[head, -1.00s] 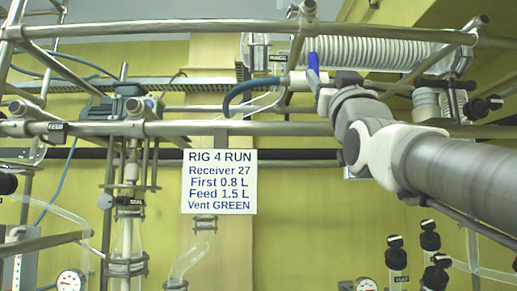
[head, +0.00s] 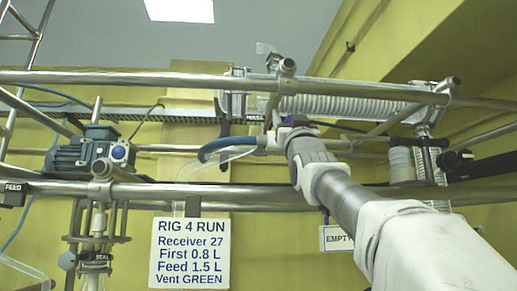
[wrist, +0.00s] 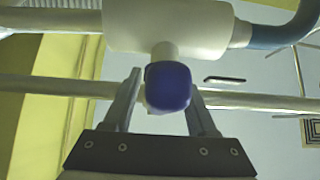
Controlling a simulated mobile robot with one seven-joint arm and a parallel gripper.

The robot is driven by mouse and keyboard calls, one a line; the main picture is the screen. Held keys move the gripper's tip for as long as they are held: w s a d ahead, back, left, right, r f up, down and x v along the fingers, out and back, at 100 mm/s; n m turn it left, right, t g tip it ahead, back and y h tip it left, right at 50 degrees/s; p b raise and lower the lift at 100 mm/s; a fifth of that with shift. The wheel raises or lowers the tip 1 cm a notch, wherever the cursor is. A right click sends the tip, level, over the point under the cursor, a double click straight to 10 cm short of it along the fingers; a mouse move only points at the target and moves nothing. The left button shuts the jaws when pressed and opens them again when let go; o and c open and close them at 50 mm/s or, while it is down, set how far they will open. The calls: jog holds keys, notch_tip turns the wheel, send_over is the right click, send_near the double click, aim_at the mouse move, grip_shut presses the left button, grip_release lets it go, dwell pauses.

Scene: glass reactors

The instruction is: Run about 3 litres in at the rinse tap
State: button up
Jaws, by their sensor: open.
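The rinse tap shows in the wrist view as a pale valve body (wrist: 165,25) with a short stem and a rounded blue handle (wrist: 168,90). A blue hose (wrist: 285,35) leaves the body at the right. My gripper (wrist: 163,82) is open, with one finger on each side of the blue handle. I cannot tell whether either finger touches it. In the head view my gripper (head: 287,122) is at the tap below the upper rail, and mostly hides it. The blue hose (head: 222,146) there curves down to the left into a clear tube.
Steel rails (head: 180,78) cross above and below my arm. A coiled glass condenser (head: 345,107) lies behind the upper rail. A sign (head: 188,253) reads Receiver 27, First 0.8 L, Feed 1.5 L, Vent GREEN. A blue-grey motor (head: 88,152) stands at left, an EMPTY label (head: 337,238) at right.

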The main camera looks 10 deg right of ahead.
grip_shut()
dwell(0.3)
jog(key=shift+a+n+y, duration=0.1)
jog(key=shift+n+y, duration=0.6)
jog(key=shift+a+f+n+g+y+p, duration=0.1)
jog(key=shift+a+n+g+y+p, duration=0.3)
jog(key=shift+n+g+y+p, duration=1.15)
jog(key=shift+a+f+n+g+y+p, duration=0.1)
jog(key=shift+a+n+y+p, duration=0.55)
jog(key=shift+n+y, duration=1.8)
jog(key=shift+a+f+n+g+y+p, duration=0.15)
jog(key=shift+n+g+y+p, duration=1)
jog(key=shift+n, duration=1.45)
jog(key=shift+y+p, duration=0.3)
jog(key=shift+y, duration=0.15)
grip_release()
